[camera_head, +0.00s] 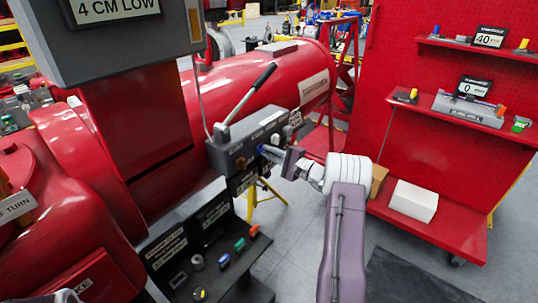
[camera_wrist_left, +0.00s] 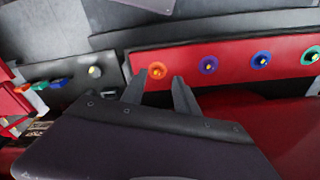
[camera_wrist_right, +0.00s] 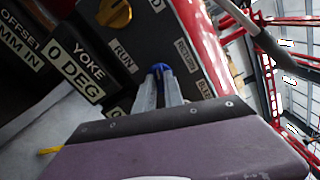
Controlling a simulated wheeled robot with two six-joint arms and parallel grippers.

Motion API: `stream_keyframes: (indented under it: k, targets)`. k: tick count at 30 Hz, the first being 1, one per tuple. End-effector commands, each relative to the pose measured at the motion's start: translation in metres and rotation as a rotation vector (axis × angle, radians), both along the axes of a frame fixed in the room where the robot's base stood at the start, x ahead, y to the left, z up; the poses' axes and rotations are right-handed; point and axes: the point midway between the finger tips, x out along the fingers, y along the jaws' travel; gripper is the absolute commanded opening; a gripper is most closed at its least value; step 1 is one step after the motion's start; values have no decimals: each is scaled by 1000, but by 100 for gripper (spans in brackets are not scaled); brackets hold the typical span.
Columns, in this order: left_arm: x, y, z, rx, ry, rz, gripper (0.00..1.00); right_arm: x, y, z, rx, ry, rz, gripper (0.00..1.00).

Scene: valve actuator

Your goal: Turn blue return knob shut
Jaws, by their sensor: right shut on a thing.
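The blue return knob (camera_head: 261,148) is on the front of a dark grey valve block, and it also shows in the right wrist view (camera_wrist_right: 159,68). My right gripper (camera_head: 270,153) reaches in from the right, with its two fingers (camera_wrist_right: 160,82) shut on the knob. The fingers hide most of the knob's sides. A "RETURN" label (camera_wrist_right: 186,55) is beside it. My left gripper (camera_wrist_left: 158,80) is open and empty, its fingers apart below an orange port on a red panel.
The valve block (camera_head: 238,150) carries a lever with a black handle (camera_head: 264,79) above the knob. A yellow knob (camera_wrist_right: 114,13) is near in the right wrist view. A red pegboard cart (camera_head: 440,215) stands right, with a white box (camera_head: 413,201). Grey floor is open between.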

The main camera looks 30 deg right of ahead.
Motion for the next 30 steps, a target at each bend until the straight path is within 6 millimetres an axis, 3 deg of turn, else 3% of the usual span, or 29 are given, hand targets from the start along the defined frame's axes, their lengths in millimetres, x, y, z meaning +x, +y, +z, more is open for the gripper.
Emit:
stream_keyframes:
  k: [13, 30]
  targets:
    - [0, 0, -3, 0, 0, 0, 36, 0, 0, 0, 391, 163, 1, 0]
    - [0, 0, 14, 0, 0, 0, 36, 0, 0, 1, 867, 361, 0, 0]
